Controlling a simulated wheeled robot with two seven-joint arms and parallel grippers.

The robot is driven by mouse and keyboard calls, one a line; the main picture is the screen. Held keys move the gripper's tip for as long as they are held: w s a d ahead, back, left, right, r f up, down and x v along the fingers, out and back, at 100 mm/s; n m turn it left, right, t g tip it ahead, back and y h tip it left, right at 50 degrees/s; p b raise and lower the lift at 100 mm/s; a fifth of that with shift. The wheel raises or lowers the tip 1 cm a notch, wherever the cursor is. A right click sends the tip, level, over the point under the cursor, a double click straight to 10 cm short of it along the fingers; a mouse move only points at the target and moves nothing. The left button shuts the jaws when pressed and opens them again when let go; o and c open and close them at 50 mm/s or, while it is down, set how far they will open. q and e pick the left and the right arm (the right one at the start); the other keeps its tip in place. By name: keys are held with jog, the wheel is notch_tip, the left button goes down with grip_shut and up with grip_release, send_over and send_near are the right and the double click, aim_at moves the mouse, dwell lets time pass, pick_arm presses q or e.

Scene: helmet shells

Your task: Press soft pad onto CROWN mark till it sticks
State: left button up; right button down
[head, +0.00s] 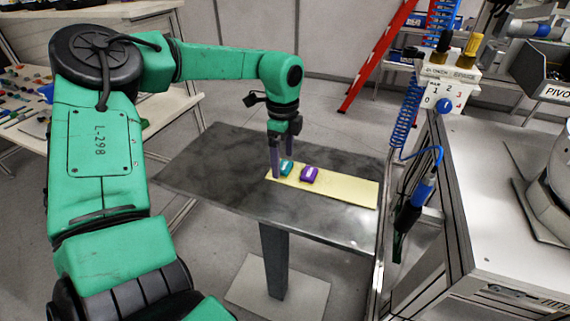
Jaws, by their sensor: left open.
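A teal pad (287,168) and a purple pad (310,175) lie on a pale yellow strip (350,190) on a dark table. Each has a small light patch on top. My left gripper (277,163) points down at the left end of the strip, right by the teal pad. It is open; its fingers partly overlap the teal pad in view, and I cannot tell whether they touch it. A grey-white rounded body (553,185), perhaps a shell, is cut off at the right edge. I can read no CROWN mark. My right gripper is out of view.
The dark table (215,170) is otherwise clear. A metal-topped bench (490,195) stands to the right, with a dial box (445,85), a coiled blue hose (404,115) and a PIVOT sign (556,92). A red ladder (378,55) stands behind. A cluttered bench (160,115) is at left.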

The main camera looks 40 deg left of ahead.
pick_arm(q)
jog(key=shift+a+f, duration=0.1)
jog(key=shift+f, duration=0.5)
jog(key=c, duration=1.4)
jog(key=shift+r, duration=0.1)
